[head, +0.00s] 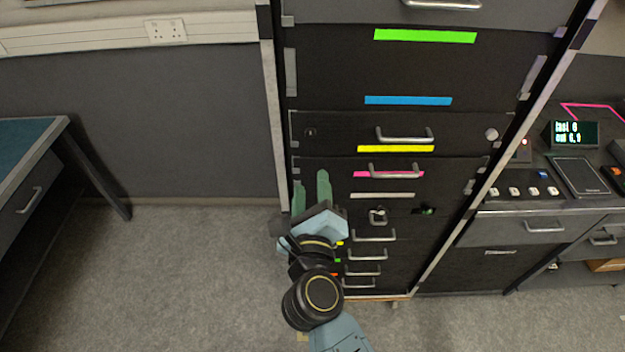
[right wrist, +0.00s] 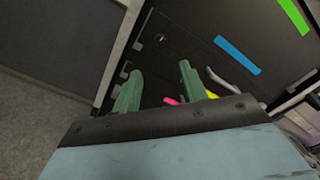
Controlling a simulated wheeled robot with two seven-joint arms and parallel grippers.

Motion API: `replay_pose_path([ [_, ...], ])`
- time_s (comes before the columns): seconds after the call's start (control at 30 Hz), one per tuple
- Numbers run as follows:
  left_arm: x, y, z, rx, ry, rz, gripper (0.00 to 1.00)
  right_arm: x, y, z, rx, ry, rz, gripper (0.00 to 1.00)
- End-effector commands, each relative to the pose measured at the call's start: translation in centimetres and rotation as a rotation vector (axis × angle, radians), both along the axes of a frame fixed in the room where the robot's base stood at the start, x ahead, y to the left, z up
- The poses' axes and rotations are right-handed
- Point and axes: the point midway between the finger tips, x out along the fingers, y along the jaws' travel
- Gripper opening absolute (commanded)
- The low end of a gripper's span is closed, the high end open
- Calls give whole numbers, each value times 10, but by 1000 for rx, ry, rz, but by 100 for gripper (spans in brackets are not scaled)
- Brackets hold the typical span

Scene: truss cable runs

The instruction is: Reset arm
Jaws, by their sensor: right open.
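My right gripper (head: 311,190) is in front of the lower left part of a tall black rack (head: 330,75). Its two green fingers are apart with nothing between them, and they point up toward the rack. In the right wrist view the fingers of the gripper (right wrist: 157,80) also stand apart and empty, with the rack's front panels behind them. I cannot tell how far the fingertips are from the rack. My arm comes in from the bottom of the head view. My left gripper is not in view.
The rack carries coloured strips, including green (head: 425,36), blue (head: 408,100) and yellow (head: 395,149), and several metal handles (head: 404,135). A desk (head: 28,150) stands at the left. A console (head: 545,175) is at the right. The floor (head: 170,270) left of my arm is clear.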

Motion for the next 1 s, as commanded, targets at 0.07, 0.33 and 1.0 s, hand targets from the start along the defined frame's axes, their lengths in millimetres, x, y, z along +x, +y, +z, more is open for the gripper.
replay_pose_path([
  [0.07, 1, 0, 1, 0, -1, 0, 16, -2, 0, 0, 1, 1, 1, 43],
  [0.33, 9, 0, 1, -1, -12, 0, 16, -3, 0, 0, 0, -1, 1, 43],
  [1.0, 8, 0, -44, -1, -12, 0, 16, -24, -9, -203, -740, 71, 212, 43],
])
